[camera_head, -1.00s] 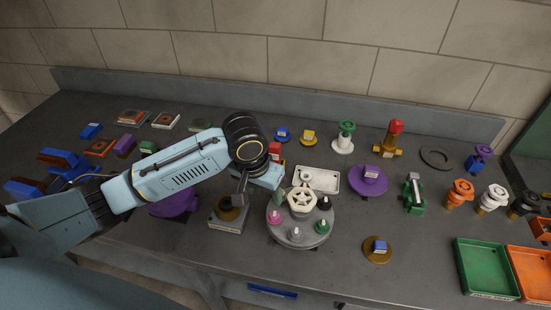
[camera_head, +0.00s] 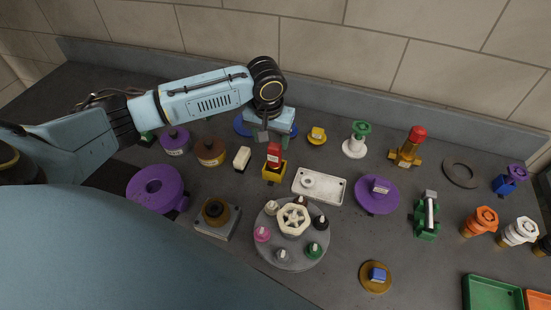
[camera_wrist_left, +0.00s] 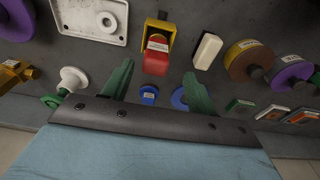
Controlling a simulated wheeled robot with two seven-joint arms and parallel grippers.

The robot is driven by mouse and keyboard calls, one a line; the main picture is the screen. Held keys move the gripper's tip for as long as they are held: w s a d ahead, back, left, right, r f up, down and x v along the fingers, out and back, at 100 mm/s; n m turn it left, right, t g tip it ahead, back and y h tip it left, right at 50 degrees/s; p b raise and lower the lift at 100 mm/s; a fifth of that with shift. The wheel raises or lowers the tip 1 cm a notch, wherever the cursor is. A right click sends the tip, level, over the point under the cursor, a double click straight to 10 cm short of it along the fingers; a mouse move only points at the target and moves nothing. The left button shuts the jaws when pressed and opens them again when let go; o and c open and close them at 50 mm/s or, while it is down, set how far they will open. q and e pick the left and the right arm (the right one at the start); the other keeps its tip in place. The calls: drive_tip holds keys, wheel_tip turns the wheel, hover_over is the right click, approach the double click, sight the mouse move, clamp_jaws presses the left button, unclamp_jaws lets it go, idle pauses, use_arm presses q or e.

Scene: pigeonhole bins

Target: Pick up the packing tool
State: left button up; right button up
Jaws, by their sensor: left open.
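I cannot tell by sight which object is the packing tool; the labels are too small to read. A small blue labelled piece (camera_wrist_left: 149,94) and a blue disc (camera_wrist_left: 181,97) appear between the fingers, lower down. My right gripper is not in view.
A white tray (camera_head: 319,187) and a round grey carousel (camera_head: 290,250) with several knobs stand in front. A white block (camera_head: 242,158), brown spool (camera_head: 210,150) and purple spool (camera_head: 175,140) are left of the holder. The back ledge is close.

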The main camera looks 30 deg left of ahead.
sight(273, 146)
use_arm(q)
drive_tip(key=shift+w+f, duration=0.1)
drive_tip(key=shift+f, duration=0.65)
drive_tip(key=shift+w+f, duration=0.15)
drive_tip(key=shift+f, duration=0.15)
drive_tip(key=shift+w+d+f, duration=0.1)
drive_tip(key=shift+f, duration=0.55)
drive_tip(key=f, duration=0.3)
drive_tip(key=shift+w+f, duration=0.25)
drive_tip(key=shift+w, duration=0.1)
drive_tip(key=shift+f, duration=0.25)
drive_tip(key=c, duration=1)
drive_tip(key=shift+c, duration=0.3)
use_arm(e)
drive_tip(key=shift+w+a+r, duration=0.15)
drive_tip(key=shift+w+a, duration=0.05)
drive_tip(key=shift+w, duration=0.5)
